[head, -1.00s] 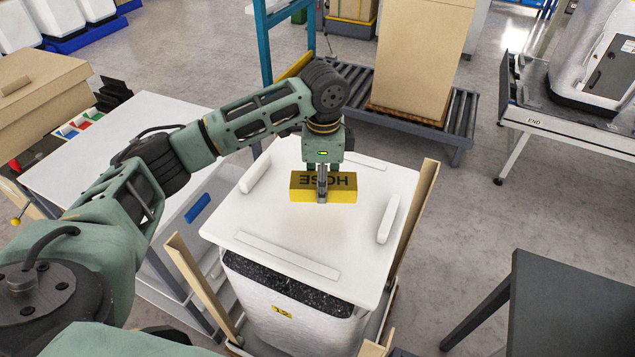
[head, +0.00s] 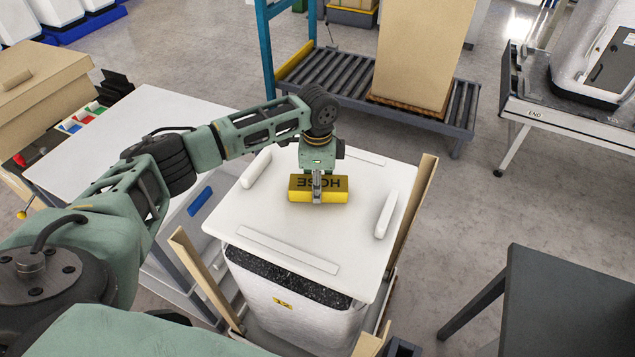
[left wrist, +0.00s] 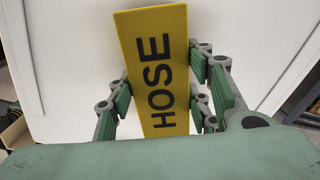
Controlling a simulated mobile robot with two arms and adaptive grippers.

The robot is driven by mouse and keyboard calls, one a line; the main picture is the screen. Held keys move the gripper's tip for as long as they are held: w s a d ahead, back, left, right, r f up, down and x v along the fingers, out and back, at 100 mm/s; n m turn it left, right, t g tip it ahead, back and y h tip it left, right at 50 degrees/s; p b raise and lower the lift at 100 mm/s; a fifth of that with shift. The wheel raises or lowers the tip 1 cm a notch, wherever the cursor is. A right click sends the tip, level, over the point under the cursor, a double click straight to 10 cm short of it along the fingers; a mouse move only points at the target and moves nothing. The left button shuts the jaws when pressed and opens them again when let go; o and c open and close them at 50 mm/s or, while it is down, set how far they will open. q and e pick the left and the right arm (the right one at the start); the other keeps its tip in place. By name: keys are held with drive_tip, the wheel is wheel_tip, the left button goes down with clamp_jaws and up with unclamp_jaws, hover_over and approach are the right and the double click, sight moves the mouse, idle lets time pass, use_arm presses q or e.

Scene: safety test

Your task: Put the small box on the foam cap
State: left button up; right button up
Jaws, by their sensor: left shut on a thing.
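The small box is yellow with the word HOSE on it (head: 332,190). My left gripper (head: 317,187) is shut on it across its middle, over the foam cap. The box also fills the middle of the left wrist view (left wrist: 157,60), with my left gripper's fingers (left wrist: 165,95) on both sides. The foam cap (head: 275,225) is a white slab with raised strips along its edges, on top of a white bin-like unit (head: 285,308). I cannot tell whether the box touches the cap. My right gripper is not in view.
Wooden posts (head: 413,210) stand at the cap's corners. A white table (head: 130,130) is at the left, a dark table (head: 570,300) at the lower right. A roller conveyor (head: 335,75) with a tall carton (head: 425,50) is behind.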

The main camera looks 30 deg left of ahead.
use_arm(q)
drive_tip(key=o, duration=1.2)
drive_tip(key=shift+r, duration=0.3)
wheel_tip(320, 180, up, 12)
drive_tip(key=b, duration=0.3)
drive_tip(key=shift+f+b, duration=0.2)
drive_tip(key=shift+b, duration=0.15)
